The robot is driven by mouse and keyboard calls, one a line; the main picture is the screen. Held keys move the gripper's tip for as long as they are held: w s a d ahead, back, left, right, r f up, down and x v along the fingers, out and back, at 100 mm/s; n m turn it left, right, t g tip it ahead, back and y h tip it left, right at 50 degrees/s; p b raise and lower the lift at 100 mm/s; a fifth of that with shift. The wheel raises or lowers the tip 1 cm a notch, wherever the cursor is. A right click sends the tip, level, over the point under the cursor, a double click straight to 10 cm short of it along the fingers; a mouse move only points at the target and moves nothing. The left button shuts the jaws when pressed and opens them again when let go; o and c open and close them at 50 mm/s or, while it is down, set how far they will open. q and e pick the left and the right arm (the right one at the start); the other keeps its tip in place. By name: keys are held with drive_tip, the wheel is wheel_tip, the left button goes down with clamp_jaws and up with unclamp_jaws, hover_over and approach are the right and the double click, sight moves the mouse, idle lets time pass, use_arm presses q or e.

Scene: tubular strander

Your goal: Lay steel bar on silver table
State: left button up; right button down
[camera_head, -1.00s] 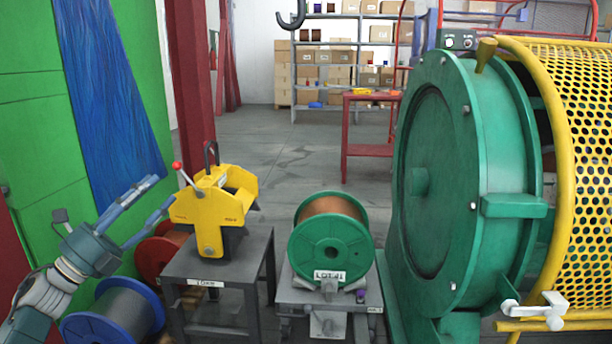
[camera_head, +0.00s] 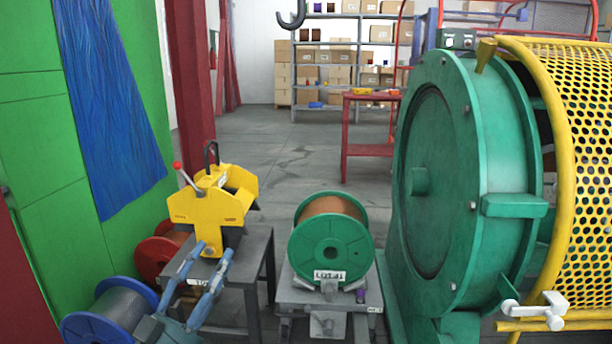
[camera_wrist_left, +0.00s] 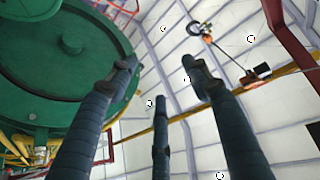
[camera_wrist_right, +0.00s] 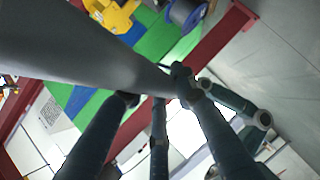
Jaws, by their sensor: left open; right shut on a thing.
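My left gripper (camera_head: 213,254) is open and empty, in front of the dark grey table (camera_head: 195,268) at lower left in the head view. The left wrist view shows its spread fingers (camera_wrist_left: 163,70) with nothing between them. My right gripper (camera_wrist_right: 155,88) is outside the head view. In the right wrist view it is shut on a thick grey bar (camera_wrist_right: 75,50), which runs from the upper left to the fingers. The bar's far end leaves the picture. I cannot tell whether the dark grey table is the silver table.
A yellow clamp-like device (camera_head: 210,205) stands on the grey table. A green spool (camera_head: 330,250) sits on a grey stand beside it. Blue (camera_head: 110,312) and red (camera_head: 155,255) spools lie left. The large green machine (camera_head: 440,180) fills the right.

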use_arm(q)
drive_tip(key=s+d+r+n+t+y, duration=0.1)
drive_tip(key=s+d+r+n, duration=0.1)
drive_tip(key=s, duration=0.6)
drive_tip(key=s+d+r+n+t+y, duration=0.2)
drive_tip(key=s+r+n, duration=0.3)
drive_tip(key=s, duration=0.4)
drive_tip(key=shift+s+d, duration=0.15)
drive_tip(key=shift+d, duration=0.45)
